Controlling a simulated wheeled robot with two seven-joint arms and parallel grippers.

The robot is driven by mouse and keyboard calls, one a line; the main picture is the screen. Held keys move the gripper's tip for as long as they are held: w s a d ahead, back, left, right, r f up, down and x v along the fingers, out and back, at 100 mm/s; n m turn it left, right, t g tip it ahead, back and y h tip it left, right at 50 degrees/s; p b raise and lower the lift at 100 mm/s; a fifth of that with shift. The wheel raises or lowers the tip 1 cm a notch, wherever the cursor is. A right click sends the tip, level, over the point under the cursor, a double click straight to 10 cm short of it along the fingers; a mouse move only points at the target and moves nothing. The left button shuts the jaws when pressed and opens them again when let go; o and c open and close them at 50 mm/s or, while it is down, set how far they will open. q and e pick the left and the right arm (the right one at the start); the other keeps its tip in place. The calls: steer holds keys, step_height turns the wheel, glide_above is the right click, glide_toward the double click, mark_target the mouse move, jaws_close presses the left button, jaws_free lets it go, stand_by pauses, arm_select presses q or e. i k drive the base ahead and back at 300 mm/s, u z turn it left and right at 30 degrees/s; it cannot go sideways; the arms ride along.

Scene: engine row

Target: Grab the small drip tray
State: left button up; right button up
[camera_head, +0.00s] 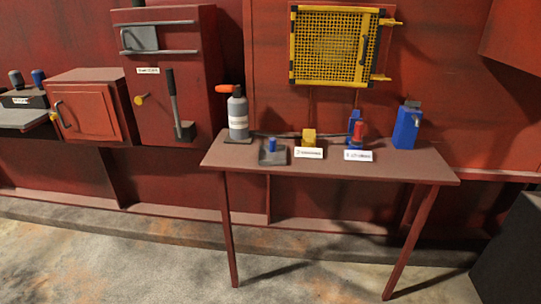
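A small dark square tray (268,159) lies flat near the front left edge of the red-brown table (225,157); it looks like the drip tray. A small blue cylinder (272,145) stands on it or just behind it; I cannot tell which. Neither of my grippers is in view.
A grey bottle (238,119) with an orange top stands behind the tray at left. To the right are a yellow block (309,136), white label cards (309,153), a red-and-blue item (357,131) and a blue can (407,126). Open floor (130,262) lies in front.

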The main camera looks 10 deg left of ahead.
mark_target(273, 154)
steer(key=u, duration=0.3)
steer(key=k, duration=0.75)
steer(key=u, duration=1.75)
steer(key=i, duration=0.45)
steer(key=z, duration=0.45)
steer(key=i, duration=2.4)
steer(key=z, duration=1.85)
steer(key=i, duration=1.1)
steer(key=z, duration=1)
